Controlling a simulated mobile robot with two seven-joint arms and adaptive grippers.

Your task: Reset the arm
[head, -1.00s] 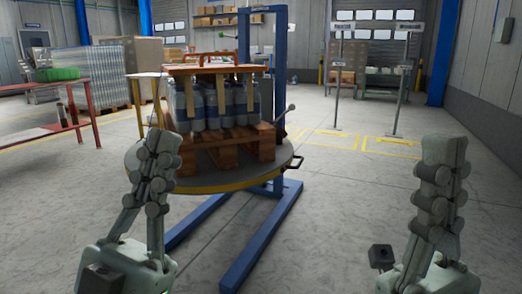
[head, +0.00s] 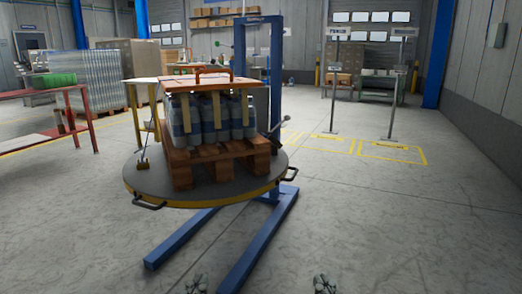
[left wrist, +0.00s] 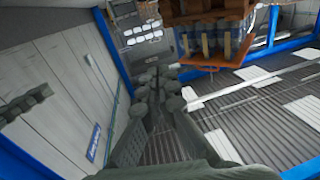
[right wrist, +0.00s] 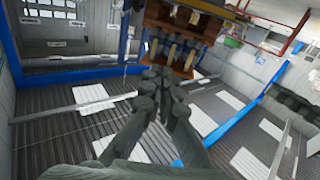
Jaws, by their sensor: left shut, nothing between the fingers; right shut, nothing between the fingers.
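My left gripper (head: 197,284) shows only at the bottom edge of the head view, left of centre. My right gripper (head: 325,284) shows at the same edge, right of centre. Both are small there, and most of both arms is out of frame. In the left wrist view the left gripper's fingers (left wrist: 160,80) are together with nothing between them. In the right wrist view the right gripper's fingers (right wrist: 162,78) are likewise together and empty. Neither gripper touches anything in view.
A round turntable (head: 225,194) on a blue lift frame (head: 262,232) stands ahead. It bears a wooden pallet (head: 215,165) of bottles (head: 185,118) under an orange-handled top. A red-legged table (head: 90,100) is at left. Floor at right is clear.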

